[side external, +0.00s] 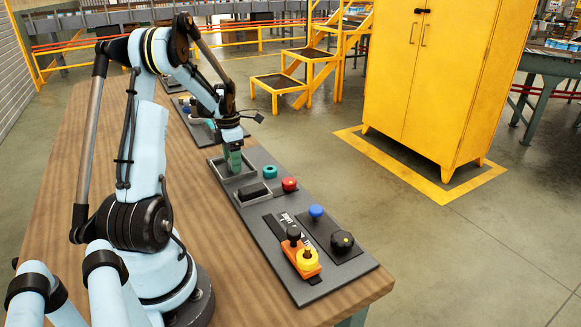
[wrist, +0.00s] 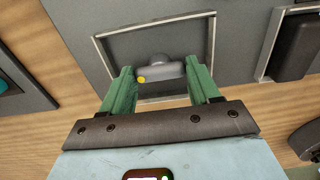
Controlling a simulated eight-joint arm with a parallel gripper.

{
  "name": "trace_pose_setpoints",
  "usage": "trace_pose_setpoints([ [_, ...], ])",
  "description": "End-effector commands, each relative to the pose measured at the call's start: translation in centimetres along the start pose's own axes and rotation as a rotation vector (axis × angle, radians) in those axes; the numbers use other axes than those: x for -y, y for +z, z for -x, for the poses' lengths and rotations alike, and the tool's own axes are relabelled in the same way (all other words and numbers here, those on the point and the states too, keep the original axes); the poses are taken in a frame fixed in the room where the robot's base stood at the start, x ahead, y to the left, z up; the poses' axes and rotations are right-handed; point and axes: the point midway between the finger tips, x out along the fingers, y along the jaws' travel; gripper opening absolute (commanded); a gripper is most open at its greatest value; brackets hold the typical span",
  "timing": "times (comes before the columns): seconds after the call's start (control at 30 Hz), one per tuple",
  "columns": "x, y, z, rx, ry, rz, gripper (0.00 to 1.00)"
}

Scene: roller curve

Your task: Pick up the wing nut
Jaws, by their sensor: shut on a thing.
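The wing nut (wrist: 160,70) is a small grey piece with a yellow dot on one end, seen in the wrist view between the two green fingers. My gripper (wrist: 158,78) is shut on it, with a finger at each end of the nut. The nut is over a shallow grey framed tray (wrist: 207,35); I cannot tell whether it touches the tray floor. In the side view, my gripper (side external: 235,163) points down into the tray (side external: 218,172), and the nut is hidden there.
A black block (side external: 252,191) sits in a smaller frame beside the tray. Bare wooden tabletop lies left.

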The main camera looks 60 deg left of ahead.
Motion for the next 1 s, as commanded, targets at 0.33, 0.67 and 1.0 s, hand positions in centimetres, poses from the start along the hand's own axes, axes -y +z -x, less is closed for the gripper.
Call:
trace_pose_setpoints([
  [0.33,0.0,0.0,2.9,0.0,0.0,0.0,0.31],
  [0.67,5.6,2.5,7.6,0.0,0.0,-0.007,0.31],
  [1.0,10.1,4.5,10.6,0.0,0.0,-0.004,0.31],
])
